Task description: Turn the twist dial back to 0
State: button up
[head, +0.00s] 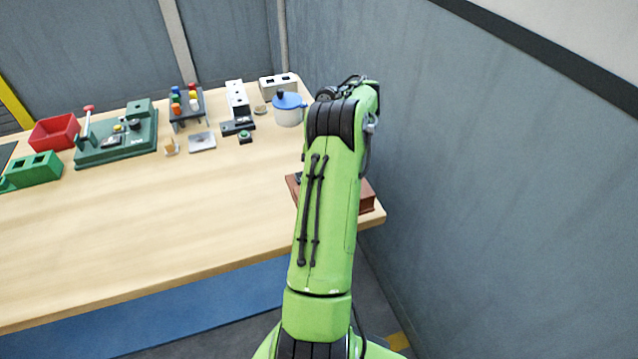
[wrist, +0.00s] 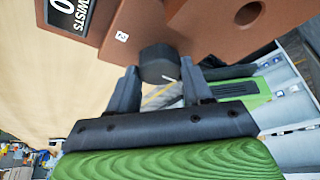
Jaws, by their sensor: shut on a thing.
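The twist dial (wrist: 158,62) is a dark round knob on a reddish-brown box (wrist: 200,25) in the wrist view. A pale line shows at its lower edge. My gripper (wrist: 160,80) has a finger on each side of the dial and is shut on it. A black plate (wrist: 68,14) on the box reads "TWISTS" and "0", turned in the picture. A small white tag (wrist: 122,36) beside the dial bears a character that looks like 2. In the head view the box (head: 368,196) is mostly hidden behind my arm, and the gripper and dial are hidden.
A grey wall (head: 480,180) stands close to the right of the table (head: 150,225). Along the back are a blue-lidded pot (head: 288,115), a green board (head: 118,148), a red bin (head: 54,132) and several small fixtures. The table's front middle is clear.

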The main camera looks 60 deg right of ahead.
jog(key=o, duration=1)
jog(key=shift+o, duration=0.2)
jog(key=p+v, duration=1.2)
jog(key=v, duration=0.3)
jog(key=shift+r, duration=0.35)
